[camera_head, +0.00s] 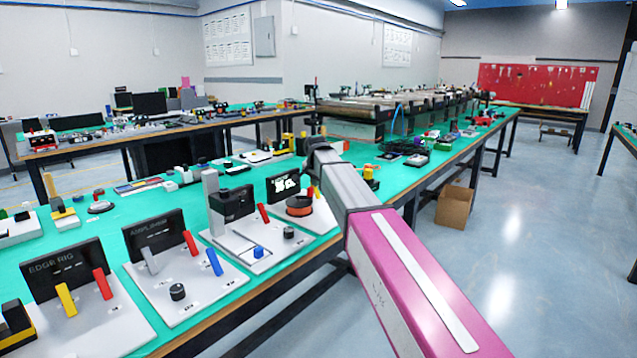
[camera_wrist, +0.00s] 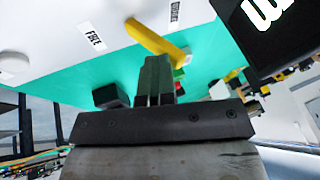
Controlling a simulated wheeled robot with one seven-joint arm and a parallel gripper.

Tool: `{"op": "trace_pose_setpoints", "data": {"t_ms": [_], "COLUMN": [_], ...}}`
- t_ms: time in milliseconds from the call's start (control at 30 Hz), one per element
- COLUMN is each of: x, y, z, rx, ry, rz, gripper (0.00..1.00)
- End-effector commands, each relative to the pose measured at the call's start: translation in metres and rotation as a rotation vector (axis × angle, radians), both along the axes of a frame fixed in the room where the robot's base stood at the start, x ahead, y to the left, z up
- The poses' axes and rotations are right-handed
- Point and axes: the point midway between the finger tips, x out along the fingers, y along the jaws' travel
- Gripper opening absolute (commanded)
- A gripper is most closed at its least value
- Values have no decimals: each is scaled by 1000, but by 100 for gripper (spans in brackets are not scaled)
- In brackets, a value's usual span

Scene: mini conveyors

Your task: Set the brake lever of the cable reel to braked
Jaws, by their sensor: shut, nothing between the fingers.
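The cable reel (camera_head: 299,207), an orange and black drum, sits on a white base plate in front of a small black panel on the near bench. In the wrist view a yellow lever (camera_wrist: 155,40) stands out from a white plate, near a label reading FREE (camera_wrist: 96,40) and a second label (camera_wrist: 174,12) too blurred to read. My gripper (camera_wrist: 155,65) is shut and empty, with its fingertips close to the lever; I cannot tell whether they touch. Which setting the lever is at cannot be told.
A black panel with white lettering (camera_wrist: 262,15) stands close at the right in the wrist view. Other lever stations (camera_head: 185,262) line the green bench at the left. A cardboard box (camera_head: 454,205) lies on the floor; the floor at the right is clear.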

Motion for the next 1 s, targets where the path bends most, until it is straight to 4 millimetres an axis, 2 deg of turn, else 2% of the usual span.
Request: {"op": "trace_pose_setpoints", "data": {"t_ms": [100, 467, 1000], "x": [6, 8, -3], "y": [7, 9, -5], "z": [-1, -2, -4], "rx": [1, 8, 4], "ry": [0, -2, 1], "rz": [1, 3, 2], "gripper": [0, 0, 0]}}
